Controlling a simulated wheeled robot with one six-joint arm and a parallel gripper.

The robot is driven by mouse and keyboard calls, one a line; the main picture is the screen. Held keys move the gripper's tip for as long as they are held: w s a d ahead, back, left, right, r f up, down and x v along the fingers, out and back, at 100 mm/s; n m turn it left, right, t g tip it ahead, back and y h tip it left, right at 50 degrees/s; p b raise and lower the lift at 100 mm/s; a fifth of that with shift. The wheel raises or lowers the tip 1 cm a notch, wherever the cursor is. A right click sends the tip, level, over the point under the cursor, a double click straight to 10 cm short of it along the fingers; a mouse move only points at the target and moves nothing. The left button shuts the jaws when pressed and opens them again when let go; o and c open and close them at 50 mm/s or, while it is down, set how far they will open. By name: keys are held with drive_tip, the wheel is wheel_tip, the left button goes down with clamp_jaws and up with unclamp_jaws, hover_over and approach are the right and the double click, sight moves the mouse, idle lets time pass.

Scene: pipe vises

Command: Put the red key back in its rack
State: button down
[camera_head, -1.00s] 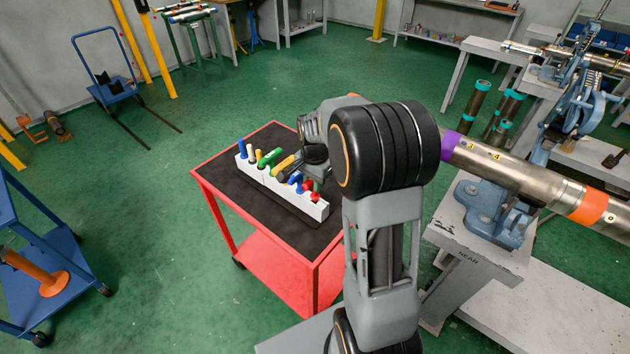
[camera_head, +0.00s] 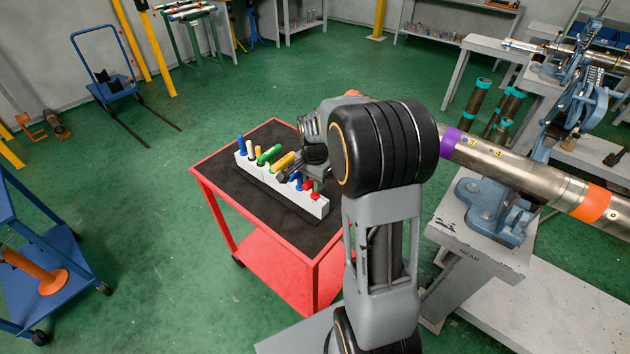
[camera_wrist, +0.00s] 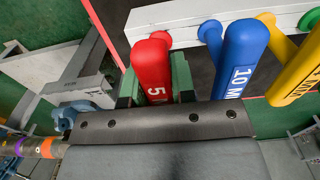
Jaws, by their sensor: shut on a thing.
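The red key (camera_wrist: 152,72), with a white "5" on its handle, is between the green fingertips of my gripper (camera_wrist: 158,86) in the wrist view. My gripper is shut on its handle. The key's red rounded end (camera_wrist: 162,38) overlaps the near edge of the white rack (camera_wrist: 180,16); I cannot tell whether it is seated in a slot. In the head view the rack (camera_head: 277,184) stands on the cart's black top, and my wrist hides part of the keys.
A blue key (camera_wrist: 240,60) is close to the right of the red one, and a yellow key (camera_wrist: 298,70) is beyond it. The red cart (camera_head: 222,218) has free black mat around the rack. A bench (camera_head: 478,250) with a vise and a pipe (camera_head: 540,180) stands at the right.

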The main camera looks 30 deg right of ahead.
drive_tip(key=shift+f, duration=0.35)
idle(0.7)
drive_tip(key=c, duration=0.9)
unclamp_jaws()
drive_tip(key=shift+o, duration=0.2)
drive_tip(key=shift+r, duration=0.15)
wheel_tip(320, 180, up, 14)
drive_tip(key=shift+f, duration=0.2)
drive_tip(key=s+a+f+n+t, duration=0.2)
drive_tip(key=s+a+n, duration=0.2)
drive_tip(key=s+n, duration=0.2)
drive_tip(key=s+a+f+n+t, duration=0.1)
drive_tip(key=s+a+n, duration=0.4)
drive_tip(key=s, duration=0.5)
drive_tip(key=shift+f+n+t, duration=0.4)
drive_tip(key=shift+f+n, duration=0.25)
drive_tip(key=shift+n, duration=0.45)
